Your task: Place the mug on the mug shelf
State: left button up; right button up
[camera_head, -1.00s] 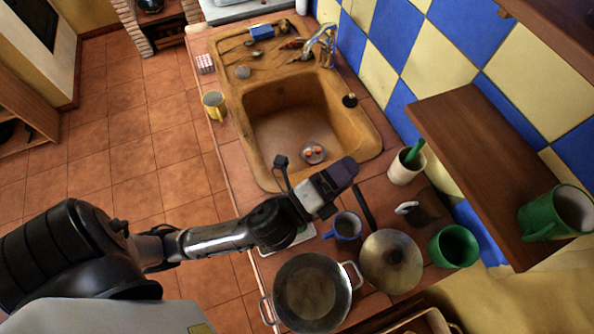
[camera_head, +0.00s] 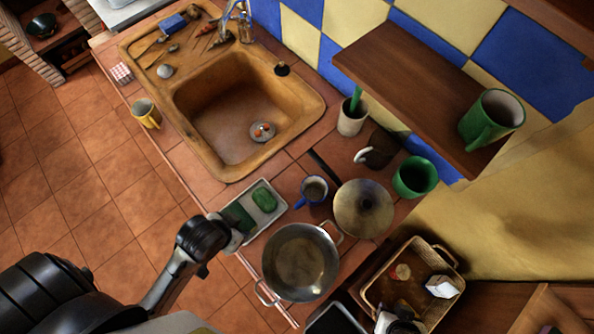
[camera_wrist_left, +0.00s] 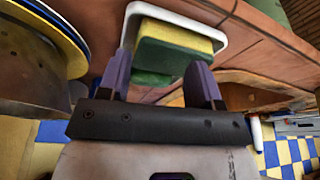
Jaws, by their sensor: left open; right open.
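A wooden wall shelf (camera_head: 400,85) at upper right carries a green mug (camera_head: 492,119). Another green mug (camera_head: 415,177) stands on the counter below it. A small blue mug (camera_head: 313,190) stands between the sponge tray and a pan lid. A yellow mug (camera_head: 146,113) stands on the counter's left edge by the sink. My left gripper (camera_head: 232,236) is low at the sponge tray, mostly hidden by its arm. In the left wrist view its fingers (camera_wrist_left: 163,78) are apart, with the sponges ahead and no mug between them. My right gripper (camera_head: 398,318) is partly visible at the bottom edge, empty.
The white sponge tray (camera_head: 278,207) lies beside a two-handled steel pot (camera_head: 300,262) and a metal lid (camera_head: 363,208). A cream cup (camera_head: 352,120) with a green utensil is by the wall. A wicker basket (camera_head: 450,255) is at lower right. The sink (camera_head: 235,110) is behind.

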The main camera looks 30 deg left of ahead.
pick_arm(q)
jog(key=c, duration=0.6)
